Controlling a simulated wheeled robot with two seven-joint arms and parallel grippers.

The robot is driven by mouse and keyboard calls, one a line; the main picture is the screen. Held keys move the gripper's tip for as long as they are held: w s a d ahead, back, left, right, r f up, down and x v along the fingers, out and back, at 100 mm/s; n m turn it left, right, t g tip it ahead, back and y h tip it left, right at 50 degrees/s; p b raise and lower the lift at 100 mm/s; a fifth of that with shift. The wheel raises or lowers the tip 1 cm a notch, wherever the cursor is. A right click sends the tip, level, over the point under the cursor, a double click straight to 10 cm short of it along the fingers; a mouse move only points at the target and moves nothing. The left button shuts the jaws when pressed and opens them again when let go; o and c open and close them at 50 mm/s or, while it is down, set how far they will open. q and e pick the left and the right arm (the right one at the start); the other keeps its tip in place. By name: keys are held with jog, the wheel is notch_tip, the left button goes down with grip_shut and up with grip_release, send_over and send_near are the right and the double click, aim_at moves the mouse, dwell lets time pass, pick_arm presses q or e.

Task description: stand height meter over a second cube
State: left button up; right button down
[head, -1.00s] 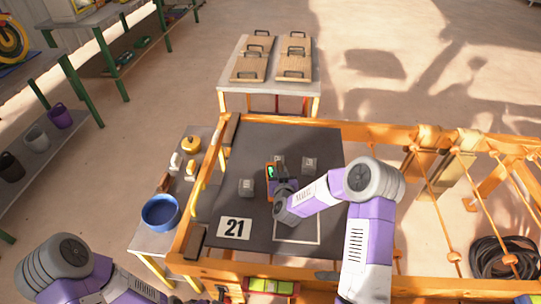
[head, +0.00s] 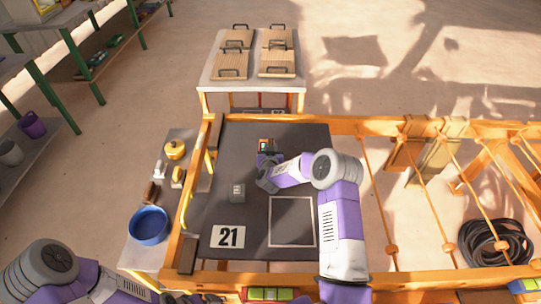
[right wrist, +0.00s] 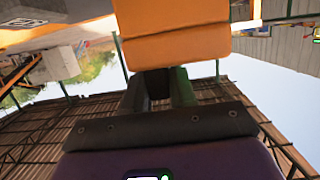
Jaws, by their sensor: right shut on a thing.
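The height meter (head: 265,144), orange with a small display, is at the far part of the dark mat. My right gripper (head: 267,155) is shut on it from the near side. Its orange body (right wrist: 175,35) fills the top middle of the right wrist view. One grey cube (head: 237,193) sits on the mat, left of and nearer than the meter. Other cubes are hidden behind my right gripper and arm; I cannot tell whether one is under the meter. My left arm is at the lower left; its gripper (head: 190,298) is barely visible at the bottom edge.
The dark mat (head: 215,215) carries a "21" card (head: 228,237) and a white square outline (head: 270,222). A side table holds a blue bowl (head: 149,226) and a yellow object (head: 175,149). Wooden boards with handles (head: 231,66) lie on the far table. Orange rails and ropes stand at the right.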

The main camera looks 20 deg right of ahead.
jog(key=shift+f, duration=1.3)
jog(key=shift+f+b, duration=0.1)
jog(key=shift+b, duration=0.25)
jog(key=c, duration=0.9)
grip_release()
jog(key=p+v, duration=0.2)
jog(key=v, duration=1)
